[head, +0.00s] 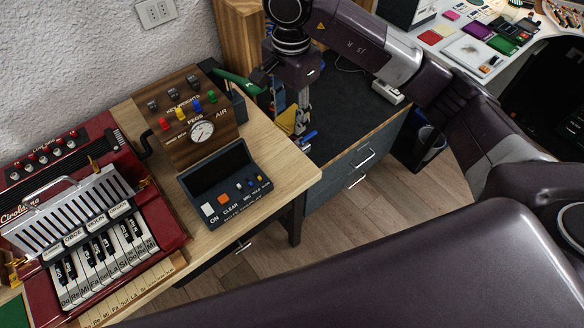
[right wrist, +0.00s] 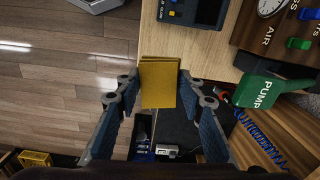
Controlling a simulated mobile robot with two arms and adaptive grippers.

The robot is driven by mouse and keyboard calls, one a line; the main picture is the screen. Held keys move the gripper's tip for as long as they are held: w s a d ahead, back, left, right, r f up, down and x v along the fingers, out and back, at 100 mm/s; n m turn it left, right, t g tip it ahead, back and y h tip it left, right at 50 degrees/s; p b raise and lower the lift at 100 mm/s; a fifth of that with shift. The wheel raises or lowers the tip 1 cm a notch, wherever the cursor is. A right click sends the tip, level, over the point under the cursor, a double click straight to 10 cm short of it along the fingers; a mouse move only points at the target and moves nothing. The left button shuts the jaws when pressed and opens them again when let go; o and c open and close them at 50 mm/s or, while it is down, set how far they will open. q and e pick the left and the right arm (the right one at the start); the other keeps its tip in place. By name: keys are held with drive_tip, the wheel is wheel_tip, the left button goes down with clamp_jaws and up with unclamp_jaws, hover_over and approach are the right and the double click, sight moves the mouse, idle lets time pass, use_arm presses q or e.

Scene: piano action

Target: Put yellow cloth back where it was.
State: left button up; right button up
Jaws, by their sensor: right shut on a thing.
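The yellow cloth (right wrist: 158,84) is a folded piece held between the fingers of my right gripper (right wrist: 160,78). In the head view, the cloth (head: 287,120) shows as a small yellow patch at the fingers of the right gripper (head: 292,118), just beyond the wooden table's right end. The fingers are shut on it, one on each side. The cloth appears to be held above the dark cabinet top; its exact height is hard to tell. My left gripper is not in view.
The wooden table (head: 262,194) carries a red accordion (head: 172,225), a dark control box (head: 218,186) and a wooden gauge box (head: 183,145). A green pump handle (right wrist: 265,92) stands near the gripper. The dark cabinet (head: 335,190) has blue tools behind the fingers. Floor is open in front.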

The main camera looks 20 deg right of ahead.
drive_tip(key=shift+w+a+f+m, duration=0.2)
drive_tip(key=shift+f+m, duration=0.15)
drive_tip(key=shift+m, duration=0.15)
drive_tip(key=shift+w+f, duration=0.1)
drive_tip(key=shift+f, duration=0.25)
drive_tip(key=p, duration=0.3)
hover_over(288, 171)
wheel_tip(288, 171, down, 15)
drive_tip(key=shift+r, duration=0.2)
wheel_tip(288, 171, down, 5)
drive_tip(key=shift+r+p, duration=0.2)
drive_tip(key=shift+p, duration=0.35)
drive_tip(key=shift+f, duration=0.2)
drive_tip(key=o, duration=1.1)
